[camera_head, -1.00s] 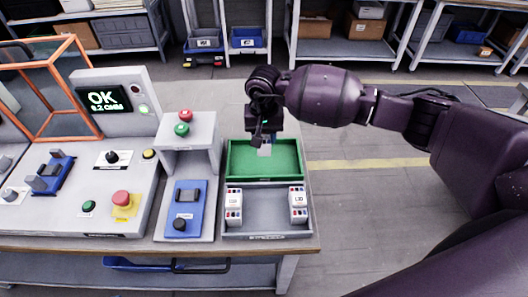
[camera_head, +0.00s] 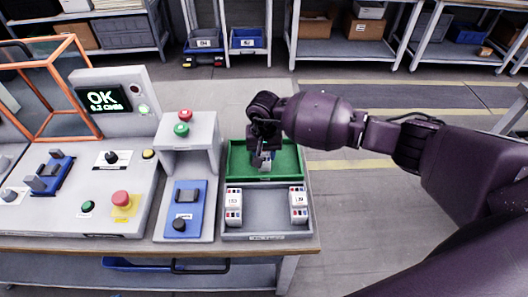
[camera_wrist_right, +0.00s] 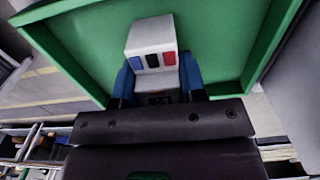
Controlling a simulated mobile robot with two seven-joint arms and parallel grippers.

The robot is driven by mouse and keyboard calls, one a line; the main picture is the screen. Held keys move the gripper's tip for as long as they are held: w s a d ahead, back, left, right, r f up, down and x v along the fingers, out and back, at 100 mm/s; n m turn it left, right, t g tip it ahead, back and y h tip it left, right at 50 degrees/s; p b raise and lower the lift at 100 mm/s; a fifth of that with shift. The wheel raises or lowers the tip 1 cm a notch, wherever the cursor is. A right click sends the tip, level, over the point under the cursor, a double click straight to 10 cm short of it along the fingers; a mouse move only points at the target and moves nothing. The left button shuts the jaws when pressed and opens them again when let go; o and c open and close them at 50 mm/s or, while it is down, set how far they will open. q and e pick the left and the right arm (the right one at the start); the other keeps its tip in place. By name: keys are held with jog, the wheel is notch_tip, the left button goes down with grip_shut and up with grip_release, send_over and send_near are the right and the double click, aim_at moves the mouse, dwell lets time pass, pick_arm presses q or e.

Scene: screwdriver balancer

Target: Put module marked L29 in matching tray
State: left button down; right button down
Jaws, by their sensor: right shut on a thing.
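My right gripper (camera_head: 264,150) is over the green tray (camera_head: 290,163) at the back of the bench's right end. It is shut on a white module (camera_wrist_right: 152,42), which shows blue, black and red marks in the right wrist view. The module is low inside the green tray; I cannot tell whether it touches the floor. Its label is partly hidden by the gripper and not fully readable. Two similar white modules, one at left (camera_head: 233,203) and one at right (camera_head: 298,204), stand in the grey tray (camera_head: 266,222) in front. My left gripper is not in view.
Left of the trays are a grey stand with red and green buttons (camera_head: 182,129), a blue fixture (camera_head: 185,208) and a console with an OK screen (camera_head: 103,98). An orange frame (camera_head: 48,85) stands farther left. The grey tray's middle is clear.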

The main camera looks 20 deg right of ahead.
jog(key=shift+f, duration=0.15)
jog(key=c, duration=0.8)
grip_release()
jog(key=shift+o, duration=0.6)
jog(key=shift+r, duration=0.25)
notch_tip(320, 180, up, 12)
jog(key=shift+f, duration=0.1)
